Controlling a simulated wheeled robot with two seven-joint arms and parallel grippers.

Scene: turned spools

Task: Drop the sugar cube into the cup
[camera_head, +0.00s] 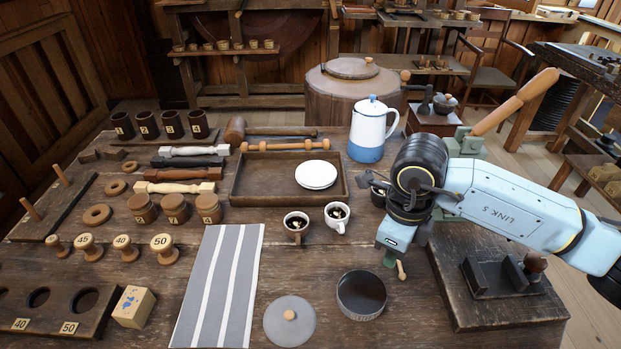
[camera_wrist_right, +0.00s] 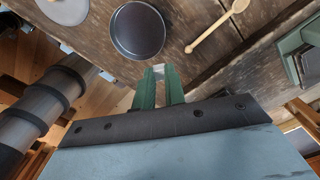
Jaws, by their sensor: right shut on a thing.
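My right gripper (camera_head: 391,260) is low over the table, right of the cups. In the right wrist view its green fingers (camera_wrist_right: 159,75) are shut on a small pale thing, the sugar cube (camera_wrist_right: 158,69). The cube is hidden in the head view. Two white cups with dark contents stand left of the gripper: one cup (camera_head: 296,224) and another cup (camera_head: 337,217). A dark cup (camera_head: 377,193) stands behind the gripper, partly hidden by it. Which cup is meant I cannot tell. My left gripper is not in view.
A dark round pan (camera_head: 361,295) stands in front of the gripper, with a grey lid (camera_head: 290,321) beside it. A wooden spoon (camera_wrist_right: 215,28) lies close by. A tray (camera_head: 250,195) with white plates (camera_head: 316,175) and a blue-white pot (camera_head: 372,130) stand behind. A striped cloth (camera_head: 219,290) lies left.

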